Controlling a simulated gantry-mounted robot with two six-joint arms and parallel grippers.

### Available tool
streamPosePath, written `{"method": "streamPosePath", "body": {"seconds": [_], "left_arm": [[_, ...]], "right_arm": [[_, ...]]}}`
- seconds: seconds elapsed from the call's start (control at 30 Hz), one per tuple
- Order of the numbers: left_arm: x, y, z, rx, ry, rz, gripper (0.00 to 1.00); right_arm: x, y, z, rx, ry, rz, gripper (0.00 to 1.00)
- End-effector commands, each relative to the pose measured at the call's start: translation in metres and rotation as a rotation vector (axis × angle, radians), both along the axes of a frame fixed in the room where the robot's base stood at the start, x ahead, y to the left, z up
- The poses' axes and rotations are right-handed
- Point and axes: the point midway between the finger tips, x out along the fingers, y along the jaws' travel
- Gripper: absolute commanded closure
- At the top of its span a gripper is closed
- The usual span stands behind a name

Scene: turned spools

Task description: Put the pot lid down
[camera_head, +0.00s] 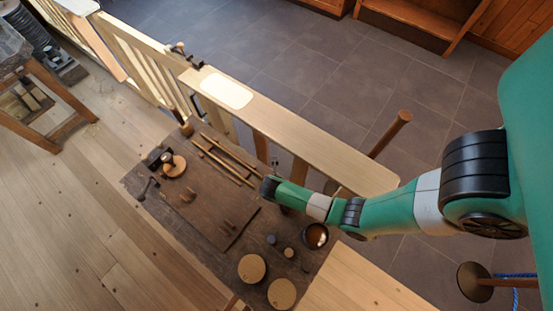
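My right arm reaches in from the right, and its dark end (269,188) is over the right edge of the dark work board. The fingers of my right gripper are too small and hidden to read, and I cannot see whether a lid is in them. A dark round pot (315,236) with a brown inside stands open below the arm. Two flat tan discs, one (252,268) left of the other (282,293), lie near the front; I cannot tell whether either is the pot lid. My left gripper is out of view.
The board (225,190) holds long wooden rods (225,163), a round wooden piece (175,166) at its left and small dark pegs (228,228). A wooden railing (290,130) with a pale pad (226,90) runs behind it. The plank floor (80,220) at left is clear.

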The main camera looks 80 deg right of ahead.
Motion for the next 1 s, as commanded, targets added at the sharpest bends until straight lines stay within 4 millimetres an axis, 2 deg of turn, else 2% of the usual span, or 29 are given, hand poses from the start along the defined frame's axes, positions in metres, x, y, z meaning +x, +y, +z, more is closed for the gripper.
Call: {"method": "streamPosePath", "body": {"seconds": [0.37, 0.4, 0.53, 0.83, 1.0], "left_arm": [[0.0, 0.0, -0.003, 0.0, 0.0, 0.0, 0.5], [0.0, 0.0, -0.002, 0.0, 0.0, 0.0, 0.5], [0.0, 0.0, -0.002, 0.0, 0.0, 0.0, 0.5], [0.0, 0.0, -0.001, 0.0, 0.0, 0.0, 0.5], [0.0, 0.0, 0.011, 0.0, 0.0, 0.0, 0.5]], "right_arm": [[0.0, 0.0, -0.006, 0.0, 0.0, -0.001, 1.0], [0.0, 0.0, -0.005, 0.0, -0.001, -0.001, 0.67], [0.0, 0.0, -0.005, 0.0, 0.0, -0.001, 0.44], [0.0, 0.0, -0.004, 0.0, 0.0, -0.001, 0.42], [0.0, 0.007, 0.017, -0.001, -0.002, 0.002, 0.42]]}}
